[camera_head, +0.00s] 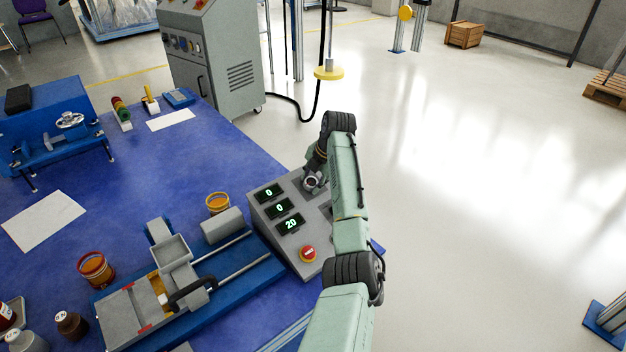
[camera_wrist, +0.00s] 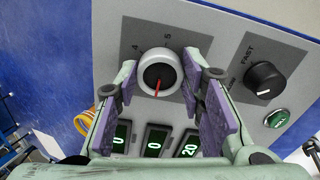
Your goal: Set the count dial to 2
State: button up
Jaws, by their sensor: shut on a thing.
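The count dial (camera_wrist: 160,66) is a round knob with a pale rim, a dark face and a red pointer line. In the wrist view the pointer runs down, slightly left, from the middle. The numerals 4 and 5 show above the dial; the marks below are hidden. My gripper (camera_wrist: 163,78) has one purple-padded finger on each side of the dial and is shut on it. In the head view my gripper (camera_head: 313,181) is at the upper part of the grey control panel (camera_head: 262,212), and the dial cannot be made out clearly.
A black FAST knob (camera_wrist: 265,79) and a green button (camera_wrist: 276,119) lie right of my fingers. Three green displays read 0 (camera_head: 268,194), 0 (camera_head: 279,208) and 20 (camera_head: 291,223). A red button (camera_head: 308,253) sits lower on the panel.

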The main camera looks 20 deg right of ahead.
jog(key=o, duration=1.1)
jog(key=shift+o, duration=0.2)
jog(key=v, duration=1.2)
